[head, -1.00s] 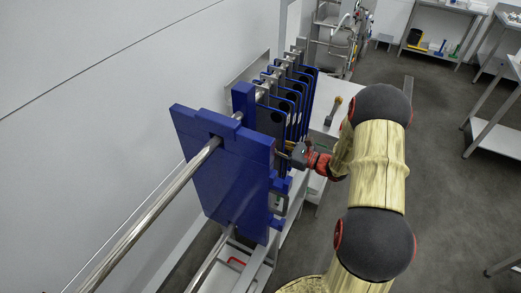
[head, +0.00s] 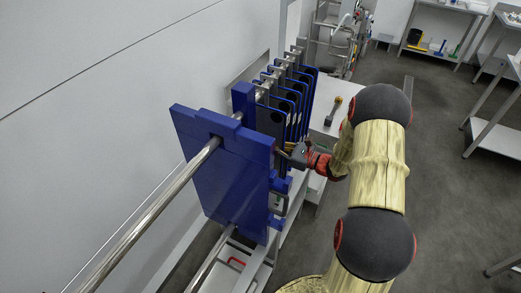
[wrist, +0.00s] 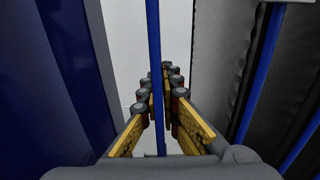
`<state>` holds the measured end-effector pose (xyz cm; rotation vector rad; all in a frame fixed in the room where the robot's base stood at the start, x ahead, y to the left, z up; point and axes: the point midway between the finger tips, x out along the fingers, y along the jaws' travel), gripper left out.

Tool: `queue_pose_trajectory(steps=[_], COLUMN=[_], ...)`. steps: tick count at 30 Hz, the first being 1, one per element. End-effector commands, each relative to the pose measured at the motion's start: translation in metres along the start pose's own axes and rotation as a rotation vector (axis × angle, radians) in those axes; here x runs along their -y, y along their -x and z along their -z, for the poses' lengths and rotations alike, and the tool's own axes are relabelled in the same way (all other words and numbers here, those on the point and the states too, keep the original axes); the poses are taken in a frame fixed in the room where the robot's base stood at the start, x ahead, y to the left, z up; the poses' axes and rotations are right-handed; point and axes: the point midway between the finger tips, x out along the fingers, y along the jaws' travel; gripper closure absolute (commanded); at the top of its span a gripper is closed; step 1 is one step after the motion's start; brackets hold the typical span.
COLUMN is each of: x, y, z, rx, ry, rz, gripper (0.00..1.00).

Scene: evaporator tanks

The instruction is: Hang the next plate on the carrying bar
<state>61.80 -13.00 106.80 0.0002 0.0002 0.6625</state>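Several dark plates with blue edges (head: 305,90) hang in a row from the carrying bar (head: 180,183), behind the big blue end plate (head: 225,175). My gripper (head: 283,150) is at the right side of this row, close to the end plate. In the wrist view my gripper (wrist: 160,85) has its yellow-padded fingers on either side of one upright blue plate edge (wrist: 154,40). Gaps show beside the edge lower down, so the fingers look open around it. Contact at the tips is unclear. The plate hooks near my gripper are partly hidden.
In the wrist view the blue end plate (wrist: 70,80) stands close on the left and a grey plate face (wrist: 222,60) close on the right. A hammer-like tool (head: 332,110) lies on a white table behind the gripper. Open floor (head: 450,200) lies right.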

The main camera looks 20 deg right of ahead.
Motion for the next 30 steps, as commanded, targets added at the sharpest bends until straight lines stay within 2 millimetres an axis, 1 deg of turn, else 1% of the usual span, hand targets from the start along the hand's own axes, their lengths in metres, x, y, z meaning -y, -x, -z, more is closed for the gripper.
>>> queue_pose_trajectory(steps=[14,30], x=[0.001,0.0], y=[0.0,0.0], z=[-0.002,-0.015], rx=[0.002,0.002], ry=[0.002,0.002], rz=[0.0,0.0], gripper=[1.0,1.0])
